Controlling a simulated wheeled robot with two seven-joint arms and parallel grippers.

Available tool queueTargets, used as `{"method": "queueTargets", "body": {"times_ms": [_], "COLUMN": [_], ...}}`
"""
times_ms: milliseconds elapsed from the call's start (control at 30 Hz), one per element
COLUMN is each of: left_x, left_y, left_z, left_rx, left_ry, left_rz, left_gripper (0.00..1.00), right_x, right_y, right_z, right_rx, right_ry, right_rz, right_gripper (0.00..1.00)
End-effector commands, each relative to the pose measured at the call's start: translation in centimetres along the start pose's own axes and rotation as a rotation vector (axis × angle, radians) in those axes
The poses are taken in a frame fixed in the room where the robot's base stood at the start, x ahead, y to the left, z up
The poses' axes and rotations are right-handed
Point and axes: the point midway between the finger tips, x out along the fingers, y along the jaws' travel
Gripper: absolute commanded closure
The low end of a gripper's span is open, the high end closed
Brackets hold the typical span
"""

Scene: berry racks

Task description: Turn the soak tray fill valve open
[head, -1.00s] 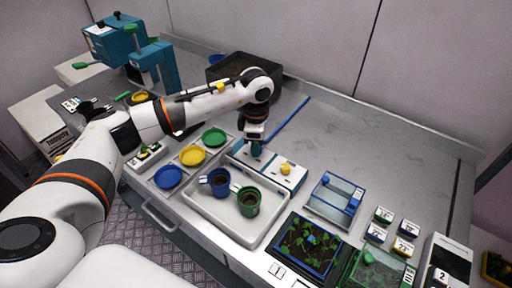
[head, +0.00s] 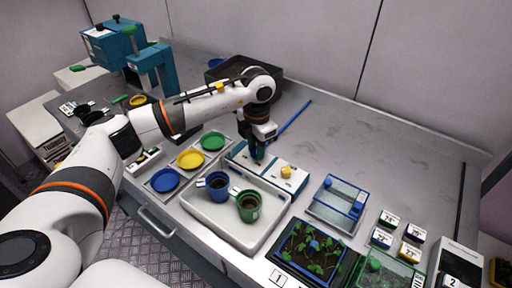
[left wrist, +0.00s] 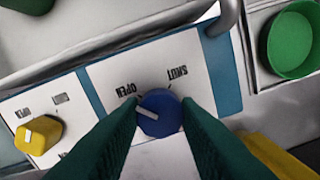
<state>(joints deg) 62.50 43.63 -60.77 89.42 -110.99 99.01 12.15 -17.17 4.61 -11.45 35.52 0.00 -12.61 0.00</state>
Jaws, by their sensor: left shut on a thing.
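The soak tray fill valve is a round blue knob (left wrist: 158,113) on a white panel with teal edges, seen in the left wrist view. Its white pointer line points left, close to the OPEN label; the SHUT label is up and to the right. My left gripper (left wrist: 157,122) has its green fingers shut on the blue knob, one on each side. In the head view my left gripper (head: 257,156) is down at the left end of the valve panel (head: 270,173), hiding the knob. My right gripper is not in view.
A yellow knob (head: 286,172) sits on the same panel. A pale tray (head: 220,222) with a blue pot (head: 217,185) and a green pot (head: 248,206) stands in front. Coloured saucers lie left. The bench at the back right is clear.

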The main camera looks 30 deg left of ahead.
Motion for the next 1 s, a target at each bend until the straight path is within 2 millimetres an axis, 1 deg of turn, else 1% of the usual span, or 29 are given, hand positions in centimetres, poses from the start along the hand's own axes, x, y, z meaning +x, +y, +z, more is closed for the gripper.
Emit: {"method": "queueTargets", "body": {"times_ms": [200,567,600,667,700,1000], "left_x": [-0.22,-0.25,-0.25,-0.23,-0.21,-0.18], "left_y": [-0.11,-0.13,-0.13,-0.12,-0.11,-0.04], "left_z": [-0.09,-0.11,-0.12,-0.11,-0.09,-0.05], "left_rx": [-0.031,-0.034,-0.034,-0.033,-0.033,-0.031], "left_ry": [0.004,0.005,0.005,0.005,0.004,0.002], "left_rz": [-0.002,-0.003,-0.003,-0.003,-0.002,-0.001], "left_gripper": [0.93,0.93,0.66,0.56,0.49,0.49], "right_x": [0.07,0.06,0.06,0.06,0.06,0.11], "right_y": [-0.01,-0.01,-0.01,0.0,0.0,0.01], "right_z": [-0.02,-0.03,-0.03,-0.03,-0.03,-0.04], "right_rx": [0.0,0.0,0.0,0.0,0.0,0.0], "right_ry": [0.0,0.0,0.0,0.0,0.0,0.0], "right_rz": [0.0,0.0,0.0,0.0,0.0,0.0], "right_gripper": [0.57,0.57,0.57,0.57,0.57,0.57]}}
